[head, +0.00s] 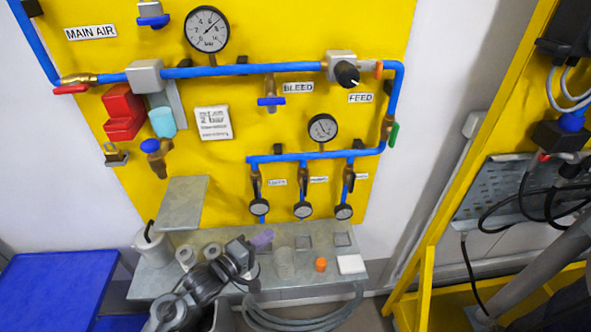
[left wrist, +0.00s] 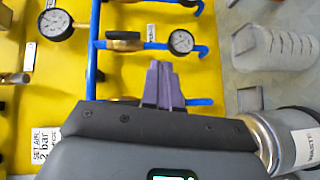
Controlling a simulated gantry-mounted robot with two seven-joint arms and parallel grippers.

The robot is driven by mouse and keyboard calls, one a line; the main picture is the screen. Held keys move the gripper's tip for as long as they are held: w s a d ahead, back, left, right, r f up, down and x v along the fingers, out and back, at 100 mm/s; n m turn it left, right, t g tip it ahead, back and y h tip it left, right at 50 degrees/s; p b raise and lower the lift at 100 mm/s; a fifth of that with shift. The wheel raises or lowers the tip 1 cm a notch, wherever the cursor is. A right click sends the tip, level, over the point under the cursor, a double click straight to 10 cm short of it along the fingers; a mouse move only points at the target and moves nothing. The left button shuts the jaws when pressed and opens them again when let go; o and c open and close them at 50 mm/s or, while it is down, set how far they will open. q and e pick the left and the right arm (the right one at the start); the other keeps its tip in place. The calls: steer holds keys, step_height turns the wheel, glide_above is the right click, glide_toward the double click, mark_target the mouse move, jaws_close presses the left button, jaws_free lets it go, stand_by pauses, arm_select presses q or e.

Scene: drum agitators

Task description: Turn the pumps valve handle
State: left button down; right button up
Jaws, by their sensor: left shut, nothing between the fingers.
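Three small brass valves with black handles hang from the lower blue pipe in the head view: a left one (head: 256,185), a middle one (head: 301,182) and a right one (head: 348,178). Each has a small white label beside it, too small to read surely, so I cannot tell which is the pumps valve. The middle valve (left wrist: 125,41) also shows in the left wrist view, its dark handle along its pipe. My left gripper (head: 262,239) has purple fingers, shut and empty, below the gauges. In the wrist view its fingers (left wrist: 163,85) hide the left branch's valve.
Small gauges end the branches, such as the middle one (head: 302,210). Below is a grey shelf (head: 215,238) with an orange cap (head: 321,264), a ribbed clear container (head: 284,262) and a white block (head: 351,264). A plate (head: 182,203) juts out at left.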

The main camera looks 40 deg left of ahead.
arm_select(q)
steer(key=a+r+n+t+p, duration=0.1)
steer(key=a+r+p, duration=0.25)
steer(key=r, duration=0.35)
glide_toward(305, 186)
steer(key=w+a, duration=0.3)
steer(key=a, duration=0.1)
steer(key=shift+y, duration=0.4)
steer(key=w+d, duration=0.2)
steer(key=w, duration=0.1)
steer(key=shift+w+d+r+p, duration=0.2)
steer(key=shift+d+p, duration=0.1)
arm_select(e)
step_height(305, 186, up, 6)
steer(key=shift+d+f, duration=0.15)
